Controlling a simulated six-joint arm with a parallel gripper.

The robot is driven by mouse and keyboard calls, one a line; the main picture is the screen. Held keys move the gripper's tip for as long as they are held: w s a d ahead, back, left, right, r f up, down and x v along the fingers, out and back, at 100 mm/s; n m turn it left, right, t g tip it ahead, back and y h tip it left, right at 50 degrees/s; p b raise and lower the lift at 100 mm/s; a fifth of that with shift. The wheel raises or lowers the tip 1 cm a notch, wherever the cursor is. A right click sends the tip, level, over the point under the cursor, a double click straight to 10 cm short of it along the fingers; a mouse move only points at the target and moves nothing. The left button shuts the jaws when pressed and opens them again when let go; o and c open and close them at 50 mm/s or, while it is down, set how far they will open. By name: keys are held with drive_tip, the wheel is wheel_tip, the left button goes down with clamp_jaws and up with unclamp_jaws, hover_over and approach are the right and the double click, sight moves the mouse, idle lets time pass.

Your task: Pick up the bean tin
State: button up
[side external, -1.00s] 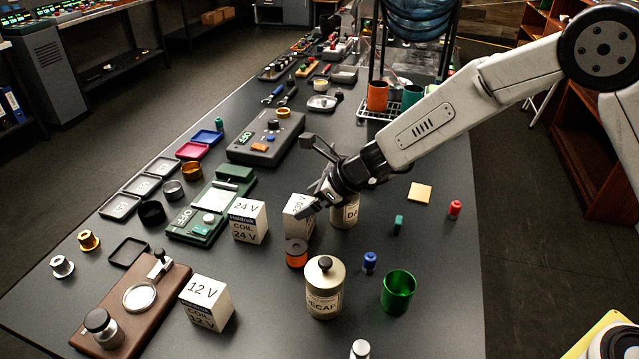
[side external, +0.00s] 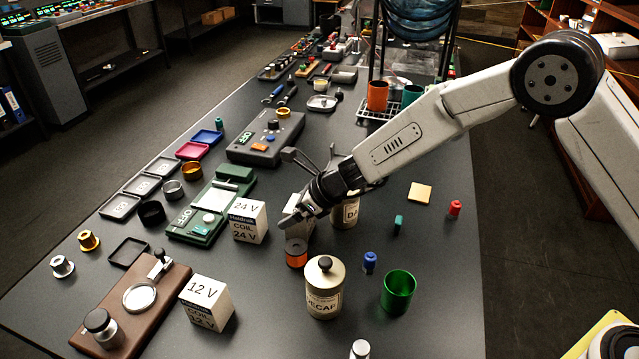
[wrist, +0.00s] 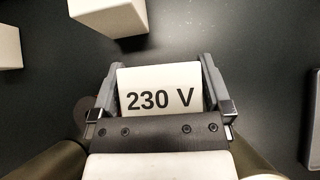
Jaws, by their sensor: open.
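Two cream tins with labels stand on the dark table in the side view. The front tin (side external: 325,290) reads "ECAF" and has a dark knob on its lid. The back tin (side external: 345,213) shows "DA" and is partly hidden behind my gripper (side external: 291,212). Neither tin is between my jaws. My gripper is open, low over a white box (side external: 297,229). In the wrist view the fingers of my gripper (wrist: 158,66) stand on either side of this box, whose top reads "230 V" (wrist: 160,88). Rounded tan shapes, perhaps the tins, show at the lower corners there.
The 24 V box (side external: 248,221) stands just left of my gripper, and the 12 V box (side external: 206,302) farther forward. An orange-brown spool (side external: 296,253) is close in front. A green cup (side external: 398,291) and a blue cylinder (side external: 370,262) stand right of the front tin.

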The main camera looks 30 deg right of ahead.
drive_tip(key=c, duration=1.1)
drive_tip(key=shift+r, duration=0.15)
drive_tip(key=shift+r, duration=1)
drive_tip(key=shift+s+d+r, duration=0.8)
drive_tip(key=shift+s+r, duration=1)
drive_tip(key=shift+s, duration=0.4)
drive_tip(key=shift+s+d+r, duration=0.8)
drive_tip(key=shift+s+r, duration=1)
drive_tip(key=shift+s, duration=0.35)
drive_tip(key=shift+s+d+r, duration=0.8)
drive_tip(key=shift+s+r, duration=1)
drive_tip(key=shift+s, duration=0.4)
